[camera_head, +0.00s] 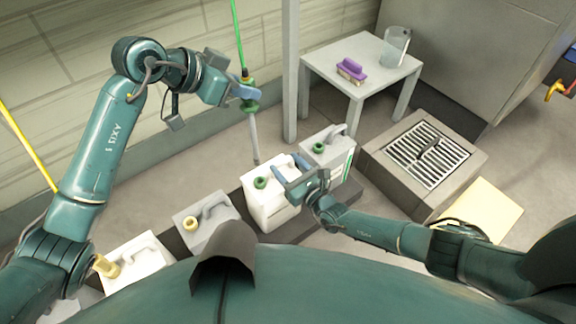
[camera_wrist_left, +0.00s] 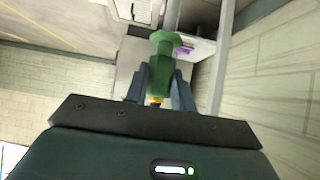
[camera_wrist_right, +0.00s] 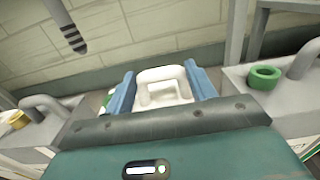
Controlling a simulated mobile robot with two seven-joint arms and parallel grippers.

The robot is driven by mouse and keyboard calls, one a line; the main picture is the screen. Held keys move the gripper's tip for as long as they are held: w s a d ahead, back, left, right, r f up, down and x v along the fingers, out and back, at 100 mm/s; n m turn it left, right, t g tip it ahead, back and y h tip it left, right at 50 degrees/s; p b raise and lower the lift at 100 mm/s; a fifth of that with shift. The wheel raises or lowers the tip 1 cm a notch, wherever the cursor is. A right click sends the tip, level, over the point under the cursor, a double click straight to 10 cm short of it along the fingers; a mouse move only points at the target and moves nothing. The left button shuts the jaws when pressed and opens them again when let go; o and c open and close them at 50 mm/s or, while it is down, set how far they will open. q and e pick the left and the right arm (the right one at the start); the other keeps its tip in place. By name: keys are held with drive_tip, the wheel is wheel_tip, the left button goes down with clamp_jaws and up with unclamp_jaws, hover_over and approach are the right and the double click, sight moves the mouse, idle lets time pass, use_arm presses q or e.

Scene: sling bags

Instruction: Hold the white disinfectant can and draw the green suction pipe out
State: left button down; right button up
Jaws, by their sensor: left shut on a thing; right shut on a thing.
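The white can (camera_head: 266,208) with a green neck stands upright in a row of cans. My right gripper (camera_head: 296,181) is shut on its handle, which shows between the fingers in the right wrist view (camera_wrist_right: 163,84). My left gripper (camera_head: 247,93) is shut on the green fitting of the suction pipe (camera_head: 254,135), above the can. In the left wrist view the green fitting (camera_wrist_left: 165,72) sits between the fingers. The pipe's grey tube hangs down, and its end is in the air above the can's neck. Its striped end also shows in the right wrist view (camera_wrist_right: 72,36).
A grey can (camera_head: 328,148) with a green neck stands right of the white can. A grey can (camera_head: 207,222) and a white can (camera_head: 138,262), both with yellow necks, stand left. A green hose (camera_head: 237,38) rises from the pipe. A table (camera_head: 345,72) and post (camera_head: 290,80) stand behind.

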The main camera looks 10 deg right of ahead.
drive_tip(key=o, duration=1.3)
drive_tip(key=shift+c, duration=0.2)
drive_tip(key=shift+s, duration=0.1)
drive_tip(key=v, duration=1.2)
